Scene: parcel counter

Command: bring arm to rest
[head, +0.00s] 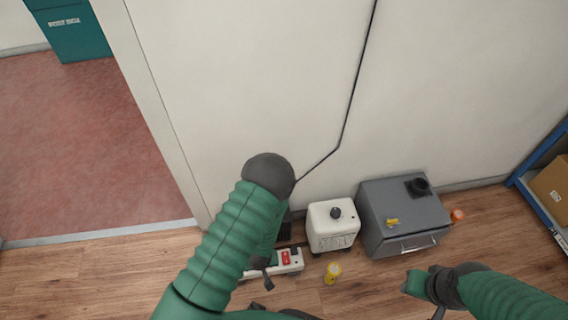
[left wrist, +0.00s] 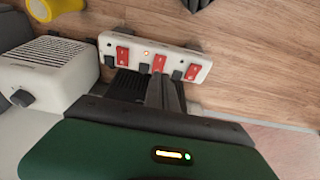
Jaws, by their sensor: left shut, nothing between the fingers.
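My left arm (head: 222,245) comes in from the lower left of the head view, bends at a dark joint and reaches down toward the floor. My left gripper (left wrist: 164,92) shows in the left wrist view with its dark fingers together and nothing held. Its fingertips appear just in front of a white power strip (left wrist: 190,66) with red switches; I cannot tell whether they touch. The strip also shows in the head view (head: 292,267), partly hidden by my arm. My right arm (head: 495,296) is at the lower right; its fingers are not clearly visible.
A white box (head: 331,236) with a dark knob and a grey metal box (head: 393,225) stand by the wall. A yellow roll (head: 332,272) and an orange item (head: 457,216) are on the floor. A blue shelf (head: 528,180) with a cardboard box (head: 552,188) is at right. A cable runs down the wall.

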